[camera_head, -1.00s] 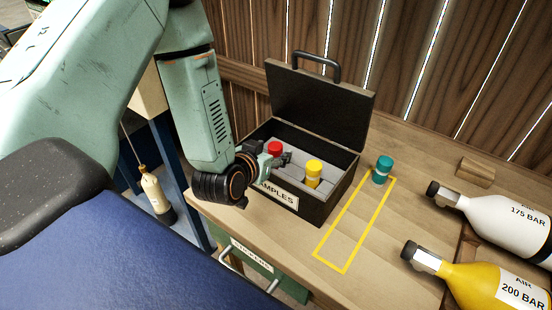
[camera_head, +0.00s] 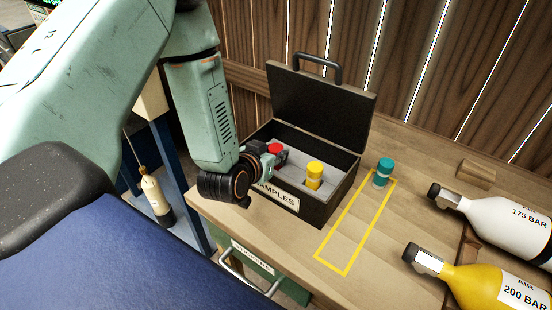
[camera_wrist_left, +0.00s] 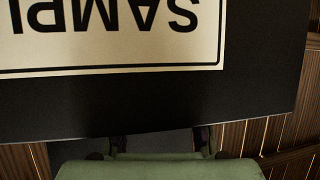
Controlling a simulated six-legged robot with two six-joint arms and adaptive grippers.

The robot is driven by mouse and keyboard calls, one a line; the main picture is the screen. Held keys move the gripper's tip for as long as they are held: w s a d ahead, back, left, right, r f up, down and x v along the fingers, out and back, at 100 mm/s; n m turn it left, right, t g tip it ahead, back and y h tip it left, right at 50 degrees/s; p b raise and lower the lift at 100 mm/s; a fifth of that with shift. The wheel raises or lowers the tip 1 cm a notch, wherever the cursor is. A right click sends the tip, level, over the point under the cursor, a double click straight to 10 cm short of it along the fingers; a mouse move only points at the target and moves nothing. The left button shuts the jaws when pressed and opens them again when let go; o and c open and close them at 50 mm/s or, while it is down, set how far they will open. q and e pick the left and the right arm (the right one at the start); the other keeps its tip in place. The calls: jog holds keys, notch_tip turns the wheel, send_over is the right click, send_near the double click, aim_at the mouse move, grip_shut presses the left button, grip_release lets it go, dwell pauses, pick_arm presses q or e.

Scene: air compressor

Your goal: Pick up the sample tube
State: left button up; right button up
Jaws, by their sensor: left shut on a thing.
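An open black case (camera_head: 316,208) labelled SAMPLES stands on the wooden workbench with its lid up. Inside are a tube with a red cap (camera_head: 274,148) and a tube with a yellow cap (camera_head: 314,175). A teal-capped sample tube (camera_head: 384,171) stands upright on the bench, at the far end of a yellow outline. My left gripper (camera_head: 279,159) reaches over the case's front-left wall and is shut on the red-capped tube, whose body is mostly hidden. The left wrist view shows the case's label (camera_wrist_left: 110,35) upside down. My right gripper is not in view.
A white cylinder (camera_head: 500,221) and a yellow cylinder (camera_head: 470,280) lie at the right. A wooden block (camera_head: 476,176) lies near the plank wall behind.

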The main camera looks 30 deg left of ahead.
pick_arm(q)
jog(key=shift+c, duration=0.7)
jog(key=shift+w+r, duration=0.1)
